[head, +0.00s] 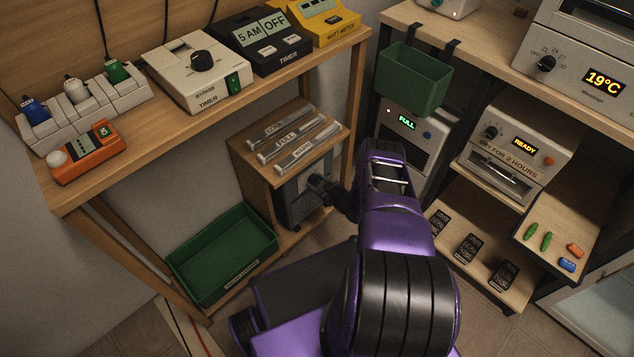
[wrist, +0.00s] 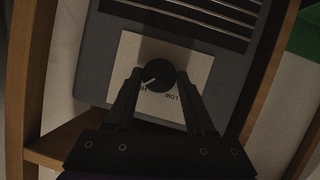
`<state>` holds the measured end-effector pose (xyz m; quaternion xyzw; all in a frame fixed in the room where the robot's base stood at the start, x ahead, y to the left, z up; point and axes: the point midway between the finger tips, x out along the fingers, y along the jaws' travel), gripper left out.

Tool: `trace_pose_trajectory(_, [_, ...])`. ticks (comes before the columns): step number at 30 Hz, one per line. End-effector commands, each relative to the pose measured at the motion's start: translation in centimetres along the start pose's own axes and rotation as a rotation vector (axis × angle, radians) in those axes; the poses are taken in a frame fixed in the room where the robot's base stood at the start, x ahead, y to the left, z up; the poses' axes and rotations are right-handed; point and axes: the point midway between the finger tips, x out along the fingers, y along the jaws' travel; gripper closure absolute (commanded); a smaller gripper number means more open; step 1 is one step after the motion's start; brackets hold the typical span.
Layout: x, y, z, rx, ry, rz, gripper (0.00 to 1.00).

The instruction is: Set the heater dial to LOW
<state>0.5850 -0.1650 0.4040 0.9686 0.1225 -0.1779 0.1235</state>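The heater is a dark grey box with slots (head: 297,205), standing under the wooden shelf in the head view. In the wrist view its pale dial plate (wrist: 201,68) carries a round black dial (wrist: 160,75). The dial's white pointer aims to the lower left, beside a partly hidden label that seems to start with H. An upside-down LOW label (wrist: 172,97) is at the lower right of the dial. My gripper (wrist: 160,78) has one finger on each side of the dial. Whether the fingers touch it is unclear. In the head view my gripper (head: 322,187) is at the heater's front.
Wooden posts of the rack stand close on either side of the heater. A green tray (head: 222,258) lies on the lower shelf to the left. A green bin (head: 415,80) hangs from the right-hand bench, above a grey unit reading FULL (head: 408,122).

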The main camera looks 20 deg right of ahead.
Motion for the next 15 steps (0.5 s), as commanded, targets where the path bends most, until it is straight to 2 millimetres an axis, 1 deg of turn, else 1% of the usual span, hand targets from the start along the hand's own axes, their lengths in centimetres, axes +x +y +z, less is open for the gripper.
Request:
trace_pose_trajectory(1, [0.01,0.0,-0.01,0.0,0.0,0.0,0.56])
trace_pose_trajectory(5, [0.01,0.0,-0.02,0.0,0.0,0.0,0.8])
trace_pose_trajectory(6, [0.01,0.0,-0.02,0.0,0.0,0.0,0.87])
trace_pose_trajectory(8, [0.01,0.0,-0.02,0.0,0.0,0.0,0.98])
trace_pose_trajectory(9, [0.02,0.0,-0.02,0.0,0.0,0.0,1.0])
trace_pose_trajectory(15, [0.04,-0.02,-0.03,-0.015,0.001,0.007,1.0])
